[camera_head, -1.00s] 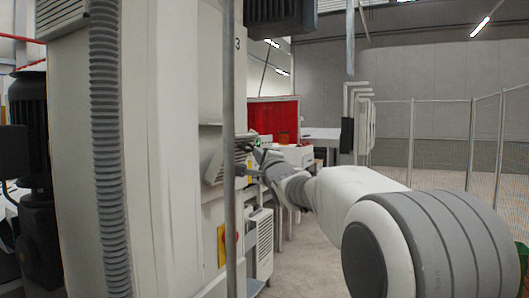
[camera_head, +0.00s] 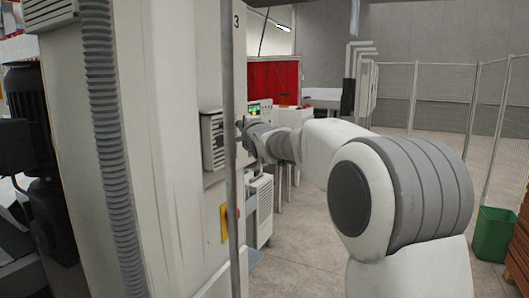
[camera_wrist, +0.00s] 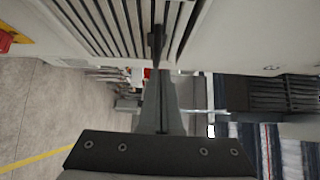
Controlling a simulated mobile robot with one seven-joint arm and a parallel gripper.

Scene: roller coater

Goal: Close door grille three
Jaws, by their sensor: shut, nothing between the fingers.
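A pale slatted door grille (camera_head: 213,140) is on the side of the white cabinet marked 3, left of the thin grey pole. It stands upright and looks close to the cabinet face; I cannot tell whether a small gap is left. In the wrist view, grille slats (camera_wrist: 110,25) fill the top of the picture. My gripper (camera_wrist: 156,40) is shut and empty, its fingertips in front of the slats. Whether they touch is unclear. In the head view, my gripper (camera_head: 241,126) is partly hidden by the pole at the grille's right.
The cabinet (camera_head: 185,220) carries a yellow-backed switch (camera_head: 224,222) below the grille. A lower slatted unit (camera_head: 262,210) stands behind the pole. A green bin (camera_head: 493,234) and mesh fence (camera_head: 440,100) are at the right. Open floor lies between.

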